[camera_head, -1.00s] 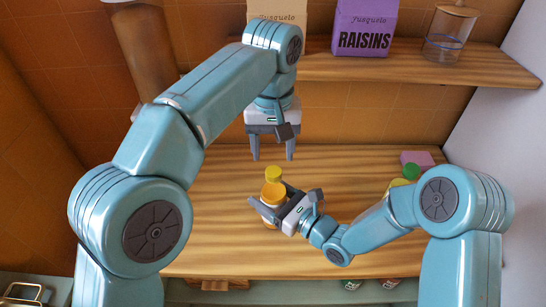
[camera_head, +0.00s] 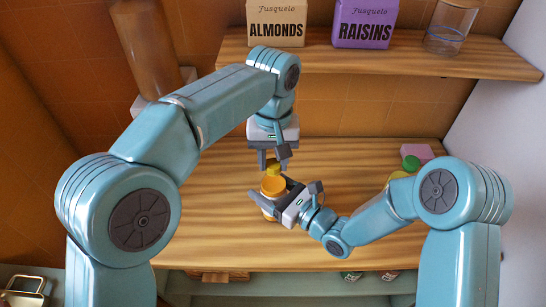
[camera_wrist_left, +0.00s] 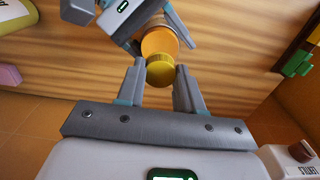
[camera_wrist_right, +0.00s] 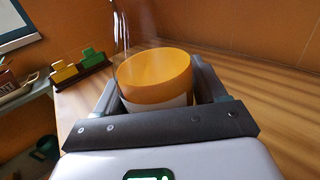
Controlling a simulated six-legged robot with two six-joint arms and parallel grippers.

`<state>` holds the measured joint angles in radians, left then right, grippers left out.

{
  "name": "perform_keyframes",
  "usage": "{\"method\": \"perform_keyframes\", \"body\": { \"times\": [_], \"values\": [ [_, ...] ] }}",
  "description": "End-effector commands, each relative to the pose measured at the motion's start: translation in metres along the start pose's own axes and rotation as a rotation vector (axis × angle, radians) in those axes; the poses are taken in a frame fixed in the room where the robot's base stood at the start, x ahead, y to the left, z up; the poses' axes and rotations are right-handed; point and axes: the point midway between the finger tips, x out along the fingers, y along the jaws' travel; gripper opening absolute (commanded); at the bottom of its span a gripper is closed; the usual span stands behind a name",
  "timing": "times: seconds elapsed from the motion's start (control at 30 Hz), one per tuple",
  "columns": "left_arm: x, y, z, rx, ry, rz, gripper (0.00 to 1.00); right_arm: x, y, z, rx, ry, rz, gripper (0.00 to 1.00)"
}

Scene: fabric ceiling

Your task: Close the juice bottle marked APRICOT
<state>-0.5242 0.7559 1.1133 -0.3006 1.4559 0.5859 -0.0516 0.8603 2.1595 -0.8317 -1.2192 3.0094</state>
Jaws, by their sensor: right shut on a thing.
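The juice bottle (camera_head: 273,186) has orange contents under a clear upper part and stands on the wooden counter. My right gripper (camera_head: 268,199) is shut around its body. The right wrist view shows the orange juice (camera_wrist_right: 155,72) and a white label edge; the label's name is hidden. A yellow cap (camera_head: 273,169) shows above the orange part, in line with the bottle's clear neck. My left gripper (camera_head: 272,160) points down from above.
An upper shelf (camera_head: 400,62) holds an almonds box (camera_head: 277,25), a raisins box (camera_head: 364,25) and a glass jar (camera_head: 450,28). Green (camera_head: 411,163) and pink (camera_head: 418,151) things lie behind my right arm. The counter's left side is clear.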

Motion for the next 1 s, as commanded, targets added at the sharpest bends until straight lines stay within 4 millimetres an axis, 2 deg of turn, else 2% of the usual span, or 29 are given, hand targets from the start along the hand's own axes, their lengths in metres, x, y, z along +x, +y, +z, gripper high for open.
{"method": "perform_keyframes", "body": {
  "times": [0.13,0.2,0.53,0.67,0.7,0.77,1.0],
  "values": [
    [0.0004,-0.0013,-0.0003,0.012,0.0,-0.003,0.0,-0.0007,0.0006,-0.0033,0.006,0.008,0.0,0.0],
    [0.0005,-0.0014,-0.0005,0.077,0.0,-0.003,0.0,-0.0007,0.0005,-0.0033,0.007,0.008,0.0,0.0],
    [0.0009,-0.0011,-0.0015,0.724,0.001,-0.001,0.0,-0.0008,0.0004,-0.0033,0.007,0.008,-0.001,0.0],
    [0.0008,-0.0011,-0.0016,0.71,0.001,-0.001,0.0,-0.0008,0.0004,-0.0033,0.006,0.008,-0.001,0.0],
    [0.0008,-0.0011,-0.0016,0.709,0.001,-0.001,0.42,-0.0008,0.0005,-0.0033,0.006,0.008,0.0,0.0],
    [0.0007,-0.0011,-0.0016,0.709,0.001,-0.001,0.61,-0.0008,0.0005,-0.0033,0.006,0.008,0.0,0.0],
    [0.0007,-0.0004,-0.0012,0.708,0.001,0.0,0.61,-0.0007,0.0005,-0.0033,0.006,0.008,0.0,0.0]
  ]
}}
